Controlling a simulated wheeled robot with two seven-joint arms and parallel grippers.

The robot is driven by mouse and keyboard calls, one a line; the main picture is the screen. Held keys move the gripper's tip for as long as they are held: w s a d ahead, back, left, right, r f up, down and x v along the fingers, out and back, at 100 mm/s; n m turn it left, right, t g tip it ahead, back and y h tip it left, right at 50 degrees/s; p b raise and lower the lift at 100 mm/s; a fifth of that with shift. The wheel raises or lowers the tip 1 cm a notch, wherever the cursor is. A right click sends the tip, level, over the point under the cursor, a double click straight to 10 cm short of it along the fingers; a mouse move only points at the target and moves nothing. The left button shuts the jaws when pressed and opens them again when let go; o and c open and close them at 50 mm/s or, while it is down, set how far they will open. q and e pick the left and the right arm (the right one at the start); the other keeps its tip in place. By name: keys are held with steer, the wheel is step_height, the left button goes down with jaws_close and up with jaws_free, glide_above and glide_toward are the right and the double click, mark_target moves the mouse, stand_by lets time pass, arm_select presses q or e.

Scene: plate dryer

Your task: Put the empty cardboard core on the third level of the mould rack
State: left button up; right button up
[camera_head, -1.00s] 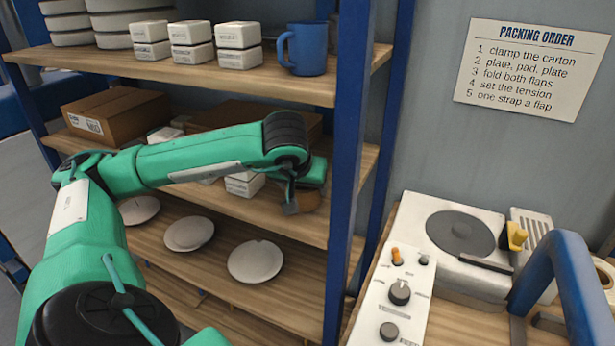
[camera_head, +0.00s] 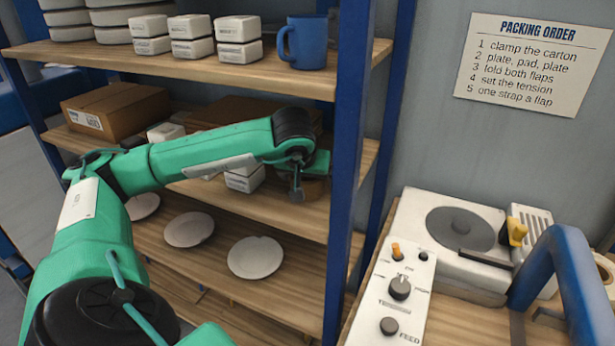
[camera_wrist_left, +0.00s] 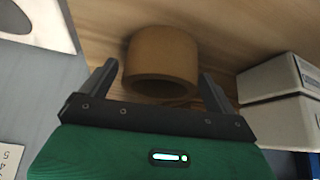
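The cardboard core (camera_wrist_left: 162,62), a short brown ring, stands on a wooden level of the rack in the left wrist view. In the head view only a brown sliver of the core (camera_head: 314,188) shows behind my gripper. My left gripper (camera_head: 297,192) is over the middle visible level, beside the right blue post. In the wrist view the open fingers of the left gripper (camera_wrist_left: 158,85) are on either side of the core, with a gap at each side. The rack (camera_head: 345,180) has blue posts and wooden levels. My right gripper is not in view.
White boxes (camera_head: 243,178) stand left of the gripper, and a carton (camera_head: 115,112) farther left. Plates (camera_head: 256,257) lie on the level below. A blue mug (camera_head: 304,46) and more white boxes (camera_head: 238,40) are on the level above. A strapping machine (camera_head: 460,235) stands right.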

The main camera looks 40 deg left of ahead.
arm_select(q)
steer(key=shift+r, duration=0.2)
steer(key=shift+s+d+r+b, duration=0.35)
steer(key=shift+s+b, duration=0.1)
steer(key=shift+s, duration=0.15)
steer(key=s+d+b, duration=0.2)
steer(key=s+d, duration=0.3)
steer(key=s, duration=0.5)
steer(key=shift+d+b, duration=0.2)
steer(key=shift+b, duration=0.1)
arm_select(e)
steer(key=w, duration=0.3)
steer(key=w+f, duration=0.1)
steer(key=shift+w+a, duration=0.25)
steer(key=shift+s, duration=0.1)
